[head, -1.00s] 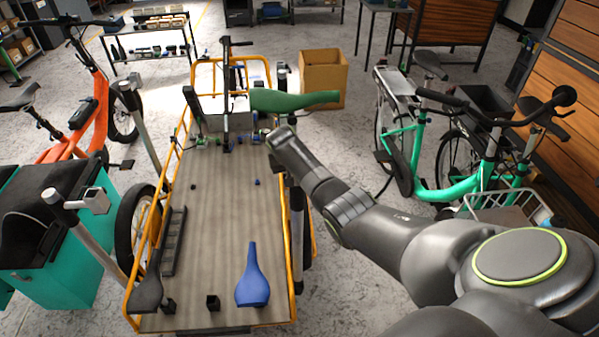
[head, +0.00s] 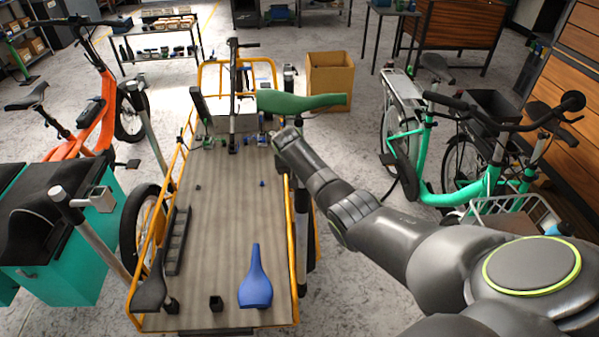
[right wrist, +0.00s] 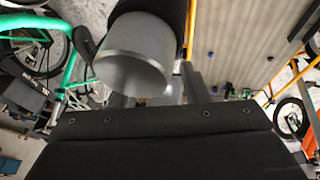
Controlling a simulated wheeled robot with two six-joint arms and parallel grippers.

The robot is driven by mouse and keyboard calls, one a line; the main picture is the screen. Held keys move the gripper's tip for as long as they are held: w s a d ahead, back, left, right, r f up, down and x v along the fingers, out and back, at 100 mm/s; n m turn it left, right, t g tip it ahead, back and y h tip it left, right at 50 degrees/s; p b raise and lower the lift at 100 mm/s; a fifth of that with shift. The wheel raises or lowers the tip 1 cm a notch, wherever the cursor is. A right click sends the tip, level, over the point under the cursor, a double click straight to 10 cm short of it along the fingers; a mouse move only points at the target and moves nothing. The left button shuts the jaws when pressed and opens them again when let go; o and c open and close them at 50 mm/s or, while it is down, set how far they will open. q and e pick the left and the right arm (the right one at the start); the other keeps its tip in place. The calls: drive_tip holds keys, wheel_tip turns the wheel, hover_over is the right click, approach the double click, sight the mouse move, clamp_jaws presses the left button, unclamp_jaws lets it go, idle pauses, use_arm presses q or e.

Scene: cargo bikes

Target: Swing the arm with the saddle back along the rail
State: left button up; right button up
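A green saddle (head: 300,102) lies lengthwise left to right beyond the cargo bike's deck (head: 225,235), above its far right corner. The arm under the saddle is mostly hidden. An orange rail (head: 291,250) runs along the deck's right side. My right arm comes in from the right and ends just below the saddle, at the rail's far part; my right gripper (head: 284,133) is hard to make out there. In the right wrist view a grey tube (right wrist: 135,55) with a black upper part is close; finger opening and contact cannot be told. My left gripper is not in view.
A blue saddle (head: 255,280) and a black saddle (head: 150,290) are at the deck's near end, with a black ladder-like piece (head: 178,240) on its left. A cardboard box (head: 330,80) stands behind the green saddle. Green (head: 425,170) and orange (head: 95,115) bikes flank the deck.

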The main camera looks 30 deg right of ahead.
drive_tip(key=shift+s+a+r, duration=0.1)
drive_tip(key=shift+a+r, duration=0.15)
drive_tip(key=shift+r, duration=0.25)
drive_tip(key=b+v, duration=0.1)
drive_tip(key=v, duration=1.5)
drive_tip(key=shift+s+r, duration=0.1)
drive_tip(key=shift+s, duration=0.05)
